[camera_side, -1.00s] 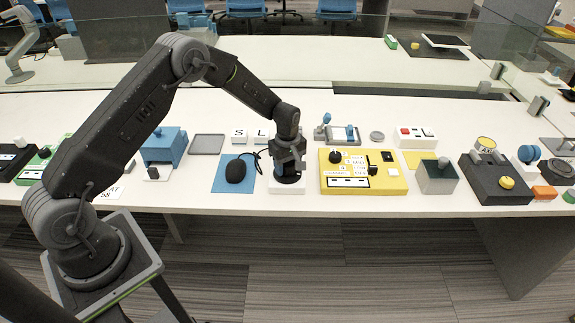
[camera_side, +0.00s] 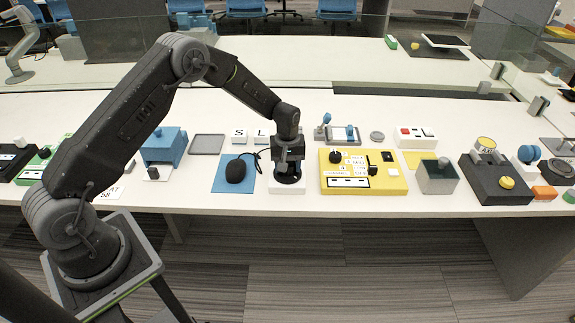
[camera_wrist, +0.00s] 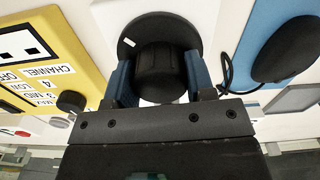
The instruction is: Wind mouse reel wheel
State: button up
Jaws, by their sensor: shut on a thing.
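The reel wheel is a dark round disc (camera_wrist: 136,33) with a raised black knob (camera_wrist: 160,70) and a small white mark on the disc. It sits on a white base (camera_side: 287,187) in the side view. My gripper (camera_wrist: 160,82) points down over it, with its blue fingers shut on the knob, one on each side. In the side view my gripper (camera_side: 288,165) hides most of the wheel. The black mouse (camera_side: 236,171) lies on a blue mat (camera_side: 220,185) left of the reel, its dark cord (camera_side: 255,157) running toward the reel.
A yellow panel (camera_side: 395,184) with knobs and switches stands close right of the reel. White letter blocks (camera_side: 239,137) stand behind the mat. A blue box (camera_side: 165,146) and grey tray (camera_side: 207,144) are farther left. The table's front strip is clear.

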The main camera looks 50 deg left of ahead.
jog(key=m, duration=0.4)
jog(key=shift+m, duration=0.3)
jog(key=m, duration=0.3)
jog(key=shift+m, duration=0.3)
jog(key=m, duration=0.4)
jog(key=shift+s, duration=0.1)
jog(key=shift+m, duration=2.2)
jog(key=o, duration=0.9)
jog(key=shift+r, duration=0.1)
